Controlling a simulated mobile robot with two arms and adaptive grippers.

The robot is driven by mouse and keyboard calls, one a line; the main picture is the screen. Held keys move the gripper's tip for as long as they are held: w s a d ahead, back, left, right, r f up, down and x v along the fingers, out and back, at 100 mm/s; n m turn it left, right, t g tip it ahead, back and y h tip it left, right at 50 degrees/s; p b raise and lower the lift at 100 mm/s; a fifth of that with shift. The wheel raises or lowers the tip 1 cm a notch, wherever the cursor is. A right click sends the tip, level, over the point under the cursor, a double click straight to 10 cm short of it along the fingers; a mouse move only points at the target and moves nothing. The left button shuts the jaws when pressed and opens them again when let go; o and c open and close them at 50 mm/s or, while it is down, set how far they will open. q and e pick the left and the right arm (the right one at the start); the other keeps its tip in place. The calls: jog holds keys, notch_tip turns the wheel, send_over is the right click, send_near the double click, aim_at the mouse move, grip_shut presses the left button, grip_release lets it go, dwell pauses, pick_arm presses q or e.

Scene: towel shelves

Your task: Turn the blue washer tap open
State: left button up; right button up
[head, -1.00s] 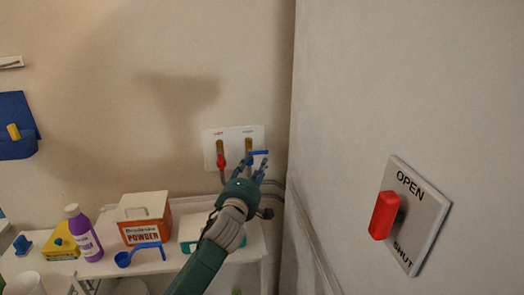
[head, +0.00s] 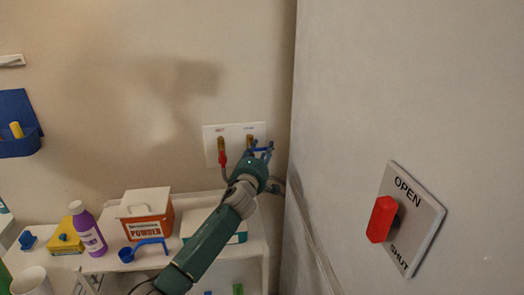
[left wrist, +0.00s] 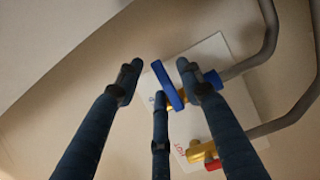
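The blue washer tap (head: 261,149) is on the right of a white wall plate (head: 233,131), on a brass fitting, and is partly hidden by my left gripper. In the left wrist view its blue handle (left wrist: 167,86) is a flat bar beside a blue collar, lying between the spread finger ends. My left gripper (head: 267,153) is at the tap with its dark blue fingers apart around the handle; it also shows in the left wrist view (left wrist: 158,80). I cannot tell whether any finger touches the handle. My right gripper is not in view.
A red tap (head: 222,157) is just left of the blue one. A shelf below holds a powder box (head: 147,213), a purple bottle (head: 87,229) and a blue scoop (head: 146,247). A wall at the right carries a red OPEN/SHUT handle (head: 382,219).

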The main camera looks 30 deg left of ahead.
pick_arm(q)
jog(key=c, duration=0.8)
grip_shut()
jog(key=shift+p, duration=0.3)
jog(key=shift+s+a+f+m+g+y+p, duration=0.5)
jog(key=shift+m+g, duration=0.6)
jog(key=shift+m, duration=1.1)
jog(key=shift+s+a+f+m+g+y+p, duration=0.1)
jog(key=shift+a+f+m+g+y+p, duration=0.15)
jog(key=shift+f+m+g+y+p, duration=1.3)
jog(key=shift+s+a+r+m+g+h+b, duration=0.1)
jog(key=shift+s+a+m+g+h+b, duration=0.35)
jog(key=shift+m, duration=2.4)
jog(key=shift+w, duration=0.1)
